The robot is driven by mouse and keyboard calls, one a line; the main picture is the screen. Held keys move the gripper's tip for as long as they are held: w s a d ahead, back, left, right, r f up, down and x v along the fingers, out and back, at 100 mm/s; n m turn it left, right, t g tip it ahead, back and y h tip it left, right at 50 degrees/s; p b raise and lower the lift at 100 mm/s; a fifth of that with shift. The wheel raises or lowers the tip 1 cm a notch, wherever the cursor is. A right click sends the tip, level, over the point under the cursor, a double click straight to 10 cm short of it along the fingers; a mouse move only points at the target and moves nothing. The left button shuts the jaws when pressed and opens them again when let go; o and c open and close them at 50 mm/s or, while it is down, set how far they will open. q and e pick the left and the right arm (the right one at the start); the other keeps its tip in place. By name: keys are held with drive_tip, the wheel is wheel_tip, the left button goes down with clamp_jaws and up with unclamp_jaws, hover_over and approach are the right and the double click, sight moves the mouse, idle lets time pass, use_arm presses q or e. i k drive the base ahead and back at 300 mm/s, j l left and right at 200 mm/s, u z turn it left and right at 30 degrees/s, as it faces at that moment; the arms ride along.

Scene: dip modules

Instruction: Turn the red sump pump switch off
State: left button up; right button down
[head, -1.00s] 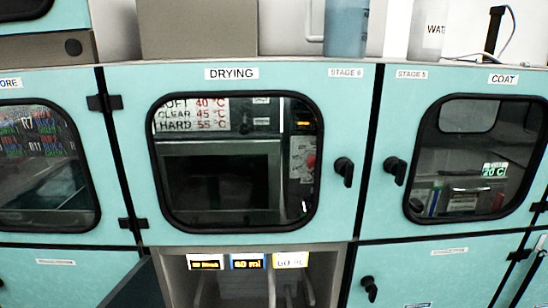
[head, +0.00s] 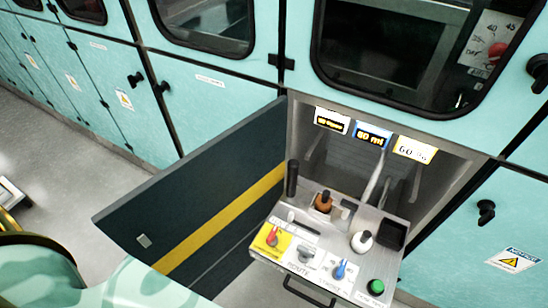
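A red switch (head: 272,237) stands on a yellow plate (head: 268,246) at the left front of a pull-out metal panel (head: 322,240) in the head view. Its small lever is tilted; the lettering on its plate is too small to read, so I cannot tell its on or off setting. Beside it to the right are a grey switch (head: 306,250), a blue switch (head: 340,270) and a green round button (head: 376,287). Neither of my grippers is in view.
The panel sits in an open cabinet bay, with a dark door (head: 215,195) swung out on its left.

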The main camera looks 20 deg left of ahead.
sight(272, 237)
drive_tip(key=u, duration=0.75)
